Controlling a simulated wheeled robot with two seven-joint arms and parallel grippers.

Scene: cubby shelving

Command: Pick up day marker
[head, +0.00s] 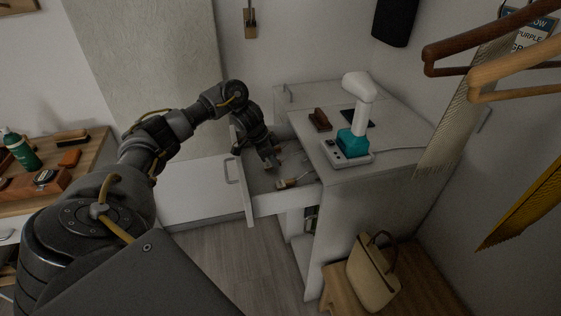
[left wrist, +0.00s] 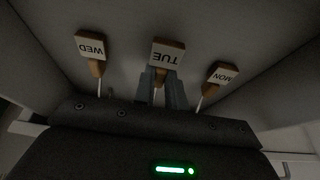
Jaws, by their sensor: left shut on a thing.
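Three day markers with small white labels and wooden blocks on thin pale stems show in the left wrist view: WED (left wrist: 91,46) at left, TUE (left wrist: 167,53) in the middle and MON (left wrist: 223,74) at right. My left gripper (left wrist: 160,88) is shut on the TUE marker, with one finger on each side of it. In the head view my left gripper (head: 272,165) reaches down into the open drawer (head: 266,205). A small wooden marker (head: 287,184) shows near the drawer's front right; its label is unreadable there. My right gripper is out of view.
The drawer walls stand close around my left gripper. On the cabinet top (head: 385,152) stand a white and teal device (head: 352,145) and a brown block (head: 320,120). A tan bag (head: 373,272) sits below. Hangers (head: 490,50) hang at upper right.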

